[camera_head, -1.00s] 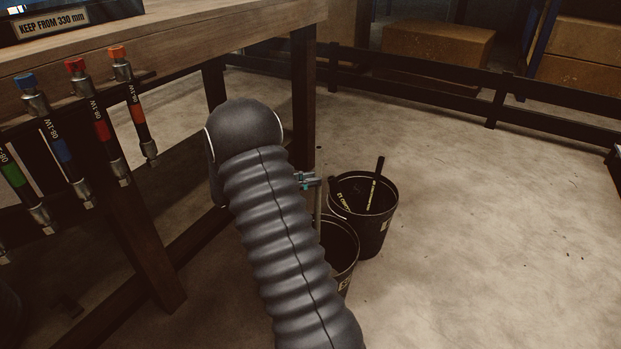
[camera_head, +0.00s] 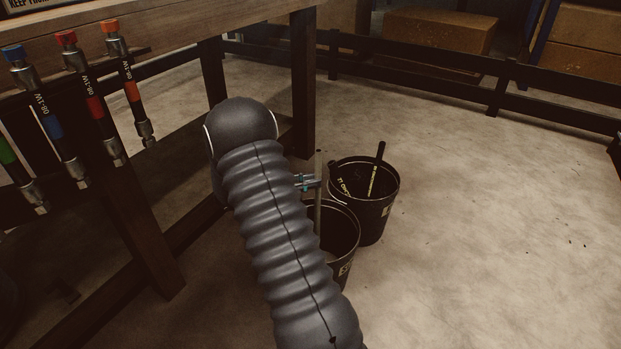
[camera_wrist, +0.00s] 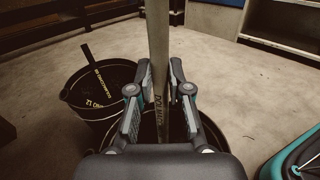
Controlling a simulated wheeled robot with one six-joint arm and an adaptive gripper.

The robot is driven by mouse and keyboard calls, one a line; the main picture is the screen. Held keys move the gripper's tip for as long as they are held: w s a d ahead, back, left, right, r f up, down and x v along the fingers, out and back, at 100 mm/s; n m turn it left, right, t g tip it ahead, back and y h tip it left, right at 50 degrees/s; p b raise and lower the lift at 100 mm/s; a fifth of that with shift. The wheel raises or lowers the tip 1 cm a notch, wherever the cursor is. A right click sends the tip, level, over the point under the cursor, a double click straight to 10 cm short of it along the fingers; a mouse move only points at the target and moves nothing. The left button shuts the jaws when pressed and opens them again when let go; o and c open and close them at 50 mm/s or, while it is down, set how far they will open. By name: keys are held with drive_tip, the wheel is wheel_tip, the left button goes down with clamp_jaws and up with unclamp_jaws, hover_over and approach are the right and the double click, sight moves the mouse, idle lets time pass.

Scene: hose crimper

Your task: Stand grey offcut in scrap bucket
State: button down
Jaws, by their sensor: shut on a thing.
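My gripper (camera_head: 309,183) is shut on the grey offcut (camera_head: 318,215), a thin upright tube. In the wrist view the fingers (camera_wrist: 160,90) close around the offcut (camera_wrist: 158,35), which has dark lettering on it. The offcut's lower part is at the mouth of the nearer black bucket (camera_head: 346,272); its lower end is hidden, so I cannot tell whether it touches the bottom. This bucket also shows behind the fingers in the wrist view (camera_wrist: 222,136). I cannot read its label, so I cannot tell which bucket is for scrap.
A second black bucket (camera_head: 376,222) stands just behind, with a black hose piece (camera_head: 376,165) leaning in it. The wooden bench (camera_head: 160,40) with its legs and hanging colour-capped hoses (camera_head: 85,95) is at left. Open floor (camera_head: 490,220) lies to the right.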

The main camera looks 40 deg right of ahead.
wheel_tip(320, 180, down, 10)
drive_tip(key=b, duration=0.5)
drive_tip(key=shift+f, duration=0.25)
idle(0.5)
drive_tip(key=c, duration=1)
unclamp_jaws()
drive_tip(key=v, duration=1.2)
